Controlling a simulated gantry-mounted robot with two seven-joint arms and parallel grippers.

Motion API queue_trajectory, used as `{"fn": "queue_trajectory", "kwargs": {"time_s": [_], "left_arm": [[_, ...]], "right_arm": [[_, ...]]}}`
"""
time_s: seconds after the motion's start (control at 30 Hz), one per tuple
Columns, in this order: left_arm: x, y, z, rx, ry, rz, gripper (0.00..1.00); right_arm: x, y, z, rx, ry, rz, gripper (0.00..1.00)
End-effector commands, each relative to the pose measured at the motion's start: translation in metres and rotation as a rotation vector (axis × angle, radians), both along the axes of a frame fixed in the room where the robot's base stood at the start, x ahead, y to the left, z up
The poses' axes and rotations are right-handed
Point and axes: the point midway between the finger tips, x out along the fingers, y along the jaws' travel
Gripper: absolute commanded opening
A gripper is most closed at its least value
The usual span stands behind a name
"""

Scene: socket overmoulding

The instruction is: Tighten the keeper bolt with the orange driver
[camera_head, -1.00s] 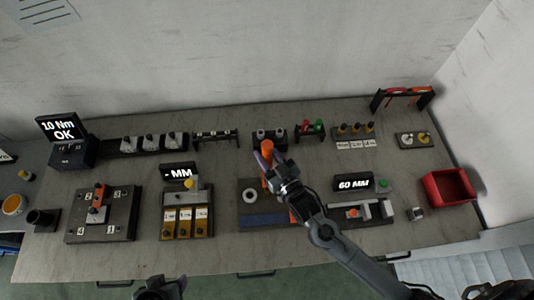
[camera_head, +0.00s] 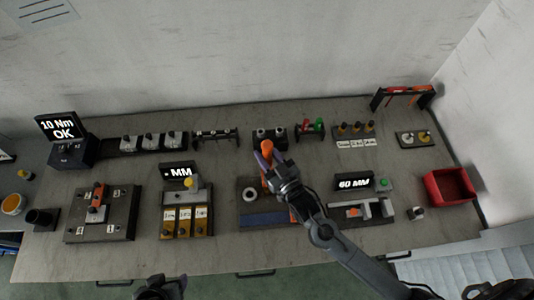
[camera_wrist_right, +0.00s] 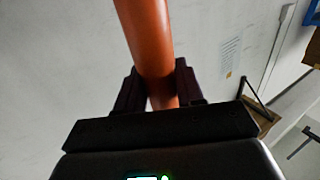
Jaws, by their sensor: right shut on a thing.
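The orange driver (camera_head: 266,149) stands about upright in my right gripper (camera_head: 271,163), over the middle station of the bench. In the right wrist view the orange handle (camera_wrist_right: 150,45) runs between the two dark fingers, which are shut on it. The driver's lower end and the keeper bolt are hidden behind my right gripper and forearm in the head view. The middle station has a dark plate with a pale ring (camera_head: 250,194) and a blue strip (camera_head: 264,220). My left gripper (camera_head: 161,290) shows only partly at the bottom edge; its fingers cannot be made out.
A display (camera_head: 62,130) at the back left reads "10 Nm OK". A numbered fixture plate (camera_head: 122,228) and an orange-binned station (camera_head: 207,229) stand to the left. A "60 MM" gauge (camera_head: 354,183) and a red bin (camera_head: 426,187) stand to the right. Small racks line the back.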

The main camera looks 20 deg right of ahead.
Motion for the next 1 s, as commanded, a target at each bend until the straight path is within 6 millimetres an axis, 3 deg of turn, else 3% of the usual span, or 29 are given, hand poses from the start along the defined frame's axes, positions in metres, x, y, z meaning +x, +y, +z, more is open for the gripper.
{"fn": "queue_trajectory", "kwargs": {"time_s": [1.0], "left_arm": [[0.0, -0.002, -0.006, -0.008, 0.0, 0.006, 0.63]], "right_arm": [[0.0, 0.0, -0.011, 0.001, -0.003, 0.0, 0.0]]}}
